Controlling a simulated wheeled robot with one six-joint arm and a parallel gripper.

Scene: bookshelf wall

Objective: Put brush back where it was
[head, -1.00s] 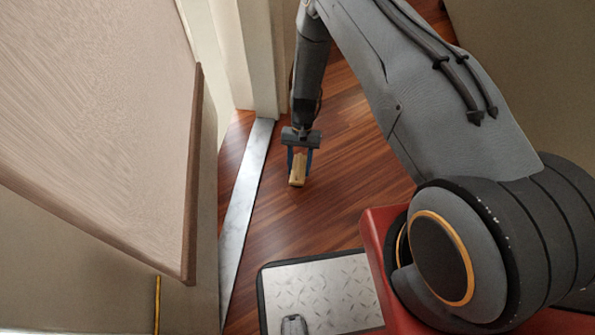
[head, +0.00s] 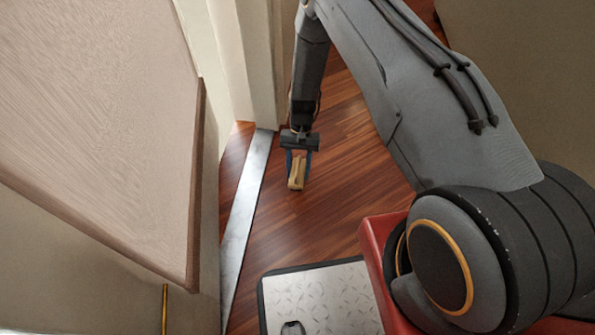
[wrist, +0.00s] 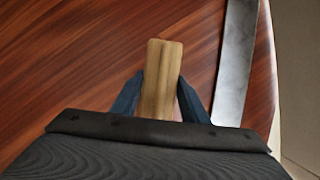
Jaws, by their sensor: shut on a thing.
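The brush (head: 297,176) is a tan, wooden-looking block in the head view. My gripper (head: 299,160) is shut on it, with one blue finger on each side, and holds it over the wood floor. In the wrist view the brush (wrist: 160,75) sticks out beyond the two dark blue fingers of my gripper (wrist: 160,98). Its bristles cannot be made out. How high it is above the floor is hard to tell.
A pale marble strip (head: 244,210) crosses the floor left of the brush. A large pale panel with a brown edge (head: 193,210) stands at the left. A doorway post (head: 258,60) rises behind the strip. Reddish wood floor (head: 350,170) is clear to the right.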

